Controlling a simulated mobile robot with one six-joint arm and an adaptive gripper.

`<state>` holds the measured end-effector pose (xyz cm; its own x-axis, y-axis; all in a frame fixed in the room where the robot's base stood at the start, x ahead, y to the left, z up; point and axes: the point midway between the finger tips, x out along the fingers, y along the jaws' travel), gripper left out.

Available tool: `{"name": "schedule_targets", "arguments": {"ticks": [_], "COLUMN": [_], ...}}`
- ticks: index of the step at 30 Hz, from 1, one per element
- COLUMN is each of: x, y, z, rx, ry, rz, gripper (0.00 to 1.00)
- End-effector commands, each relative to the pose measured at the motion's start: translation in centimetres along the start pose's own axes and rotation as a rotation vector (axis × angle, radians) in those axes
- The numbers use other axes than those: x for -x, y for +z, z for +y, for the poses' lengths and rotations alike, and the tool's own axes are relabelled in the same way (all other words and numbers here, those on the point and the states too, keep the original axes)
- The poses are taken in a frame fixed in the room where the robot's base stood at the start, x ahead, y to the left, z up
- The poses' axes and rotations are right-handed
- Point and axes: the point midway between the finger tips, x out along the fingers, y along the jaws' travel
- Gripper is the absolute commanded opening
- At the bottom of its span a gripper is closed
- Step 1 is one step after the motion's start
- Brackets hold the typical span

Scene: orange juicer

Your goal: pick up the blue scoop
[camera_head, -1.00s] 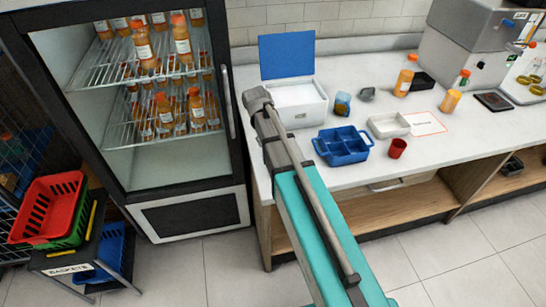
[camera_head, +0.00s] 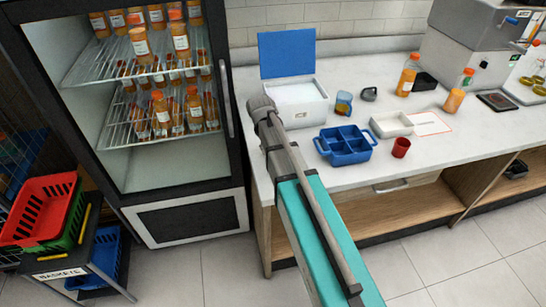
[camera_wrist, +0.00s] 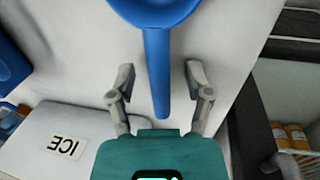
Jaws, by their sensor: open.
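The blue scoop (camera_wrist: 158,60) lies on the white counter in the wrist view, its round bowl at the top edge and its straight handle pointing down towards my gripper. My gripper (camera_wrist: 160,78) is open, with one finger on each side of the handle. There is a gap between the handle and both fingers. In the head view I cannot make out the scoop, and my arm covers the counter's left end where its tip (camera_head: 262,106) is.
A white ice box (camera_head: 297,104) with a raised blue lid stands close to my arm; its ICE label (camera_wrist: 66,146) shows in the wrist view. A blue divided caddy (camera_head: 344,145), a white tray (camera_head: 391,125) and a red cup (camera_head: 401,147) stand further right. A bottle fridge (camera_head: 140,120) is left.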

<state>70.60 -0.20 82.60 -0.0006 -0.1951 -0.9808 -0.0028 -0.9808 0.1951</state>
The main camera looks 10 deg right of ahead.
Motion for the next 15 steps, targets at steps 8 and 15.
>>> {"name": "schedule_targets", "arguments": {"ticks": [8,15], "x": [0.02,0.02], "y": [0.00,0.00], "z": [-0.01,-0.01], "rx": [0.000,0.000], "ry": [0.000,0.000], "rz": [0.000,0.000], "gripper": [0.65,0.41]}}
